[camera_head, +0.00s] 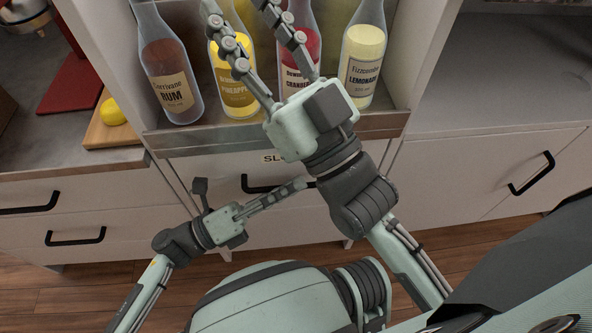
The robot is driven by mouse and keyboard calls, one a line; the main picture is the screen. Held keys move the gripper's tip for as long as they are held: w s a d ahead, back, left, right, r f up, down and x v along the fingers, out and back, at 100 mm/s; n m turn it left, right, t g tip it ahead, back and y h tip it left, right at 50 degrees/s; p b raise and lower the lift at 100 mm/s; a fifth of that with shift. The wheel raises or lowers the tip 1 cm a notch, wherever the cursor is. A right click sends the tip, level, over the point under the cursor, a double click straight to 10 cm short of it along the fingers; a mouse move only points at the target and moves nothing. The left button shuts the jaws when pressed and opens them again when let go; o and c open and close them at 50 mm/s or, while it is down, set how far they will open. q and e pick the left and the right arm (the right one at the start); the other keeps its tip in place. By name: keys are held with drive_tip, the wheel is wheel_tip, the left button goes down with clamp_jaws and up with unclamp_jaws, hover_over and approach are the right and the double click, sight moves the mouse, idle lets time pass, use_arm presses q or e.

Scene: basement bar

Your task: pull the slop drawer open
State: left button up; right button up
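The slop drawer (217,168) is a pale front below the bottle shelf, and it looks closed. Its label (271,158) shows "SL", with the rest hidden by my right arm. Its black bar handle (246,184) is partly covered by a finger of my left gripper. My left gripper (252,186) is open, its fingers spread; one finger lies across the handle area in the picture. I cannot tell whether it touches the handle. My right gripper (238,8) is open and empty, above the drawer in front of the bottles.
Bottles of rum (172,85), pineapple (236,85), cranberry (301,55) and lemonade (363,60) stand behind a shelf rail (390,125). Other closed drawers (75,212) are at left, and another front (490,175) is at right. A cutting board (105,132) with a yellow fruit lies at left.

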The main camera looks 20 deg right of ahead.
use_arm(q)
drive_tip(key=shift+d, duration=0.2)
use_arm(e)
drive_tip(key=shift+w+f, duration=0.15)
use_arm(q)
clamp_jaws()
drive_tip(key=shift+s, duration=0.1)
